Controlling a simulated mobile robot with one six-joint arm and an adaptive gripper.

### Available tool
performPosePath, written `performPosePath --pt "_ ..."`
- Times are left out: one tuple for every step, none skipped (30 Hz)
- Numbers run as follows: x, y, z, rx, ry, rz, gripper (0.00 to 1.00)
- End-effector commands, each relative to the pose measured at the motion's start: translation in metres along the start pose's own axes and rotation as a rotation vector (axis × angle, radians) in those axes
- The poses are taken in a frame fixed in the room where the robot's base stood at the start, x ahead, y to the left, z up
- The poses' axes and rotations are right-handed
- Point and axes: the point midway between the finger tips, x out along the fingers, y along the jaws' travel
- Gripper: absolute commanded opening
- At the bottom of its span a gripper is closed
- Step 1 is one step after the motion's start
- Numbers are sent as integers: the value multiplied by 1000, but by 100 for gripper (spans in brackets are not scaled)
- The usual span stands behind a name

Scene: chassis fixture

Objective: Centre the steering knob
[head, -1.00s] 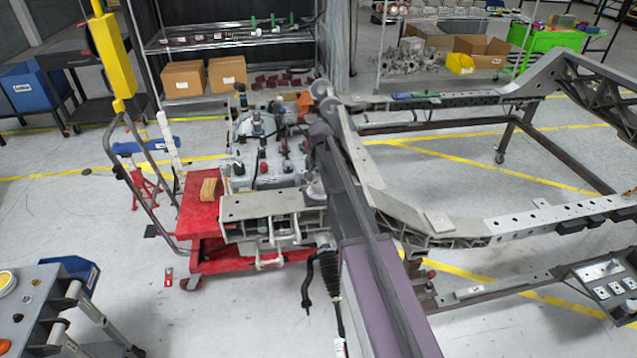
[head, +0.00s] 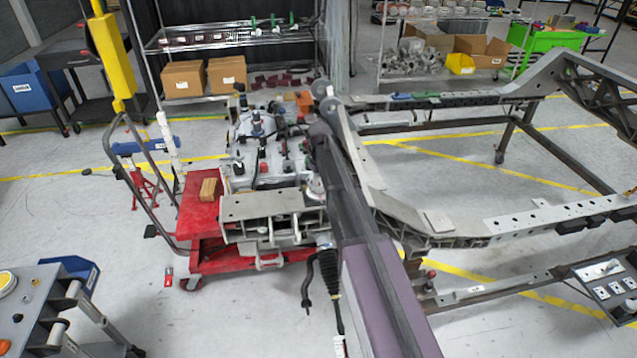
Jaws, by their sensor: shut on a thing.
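I cannot single out the steering knob in the head view. A black ribbed boot with a rod (head: 330,275) hangs beside my arm, below the grey front crossmember (head: 262,206). Behind the crossmember, a powertrain assembly (head: 243,135) with several small black and red caps sits on a red cart (head: 197,222). My grey and purple arm reaches from the bottom edge up across the middle and covers part of the assembly and frame. My gripper does not show; what it holds cannot be seen.
The chassis frame (head: 437,222) spreads to the right of my arm. A yellow post (head: 108,62) and the cart's handle stand at left. A grey workstation (head: 40,308) fills the lower left corner. Open floor lies between it and the cart.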

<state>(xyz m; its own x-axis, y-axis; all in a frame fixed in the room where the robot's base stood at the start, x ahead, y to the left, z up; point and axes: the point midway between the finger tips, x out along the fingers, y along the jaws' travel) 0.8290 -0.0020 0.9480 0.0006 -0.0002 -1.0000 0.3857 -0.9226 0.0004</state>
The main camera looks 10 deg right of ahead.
Motion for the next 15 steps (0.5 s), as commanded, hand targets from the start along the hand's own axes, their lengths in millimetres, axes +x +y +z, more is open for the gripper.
performPosePath --pt "0 0 1 -26 -2 0 31" --pt "0 0 1 -41 -2 0 31" --pt "0 0 1 -60 -3 0 31" --pt "0 0 1 -72 -3 0 31" --pt "0 0 1 -83 -3 0 31" --pt "0 0 1 -95 -3 0 31" --pt "0 0 1 -103 -3 0 31" --pt "0 0 1 -110 -3 0 31" --pt "0 0 1 -117 -3 0 31" --pt "0 -1 1 -121 -3 0 31" --pt "0 -1 1 -124 -3 0 31" --pt "0 -1 1 -127 -3 0 31" --pt "0 -1 1 -128 -3 0 31" --pt "0 -1 1 -129 -3 0 31" --pt "0 -1 1 -130 -3 0 31"
